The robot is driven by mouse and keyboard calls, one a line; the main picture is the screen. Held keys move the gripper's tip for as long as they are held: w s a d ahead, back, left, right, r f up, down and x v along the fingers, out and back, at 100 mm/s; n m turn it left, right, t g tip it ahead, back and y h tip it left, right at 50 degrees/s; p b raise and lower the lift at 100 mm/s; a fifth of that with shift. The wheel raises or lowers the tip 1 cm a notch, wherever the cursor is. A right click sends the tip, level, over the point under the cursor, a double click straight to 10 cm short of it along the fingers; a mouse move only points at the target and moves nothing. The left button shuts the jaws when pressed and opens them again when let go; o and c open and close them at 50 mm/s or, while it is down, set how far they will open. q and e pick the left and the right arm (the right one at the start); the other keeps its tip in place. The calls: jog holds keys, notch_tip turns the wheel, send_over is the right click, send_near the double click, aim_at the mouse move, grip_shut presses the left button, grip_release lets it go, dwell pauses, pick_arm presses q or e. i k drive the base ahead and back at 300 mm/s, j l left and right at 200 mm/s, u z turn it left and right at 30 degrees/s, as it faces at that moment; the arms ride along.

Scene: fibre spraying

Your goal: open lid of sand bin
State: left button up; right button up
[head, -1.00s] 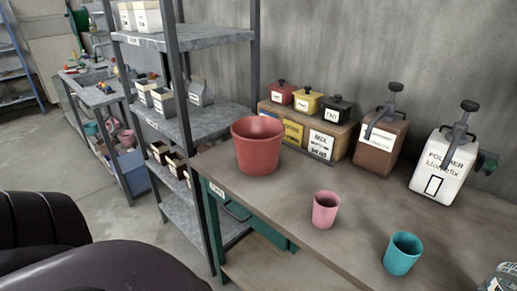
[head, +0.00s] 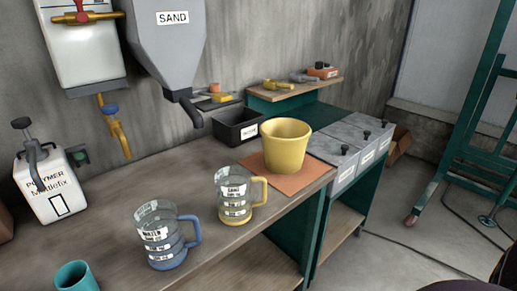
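Several grey lidded bins (head: 340,147) stand in a row at the right end of the workbench in the head view. Their lids look shut, and each has a small dark knob on top. White labels are on their fronts, but I cannot read them, so I cannot tell which one is the sand bin. A grey hopper (head: 165,45) marked SAND hangs on the wall above the bench, with a dark spout pointing down. Neither of my grippers is in view.
A yellow bucket (head: 286,150) stands on an orange mat (head: 262,174) left of the bins. A jug with a yellow handle (head: 237,198) and one with a blue handle (head: 164,238) stand nearer. A black tray (head: 236,126) is behind. Open floor (head: 400,262) lies right of the bench.

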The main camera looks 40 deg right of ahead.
aim_at(335, 153)
jog(key=z, duration=1.7)
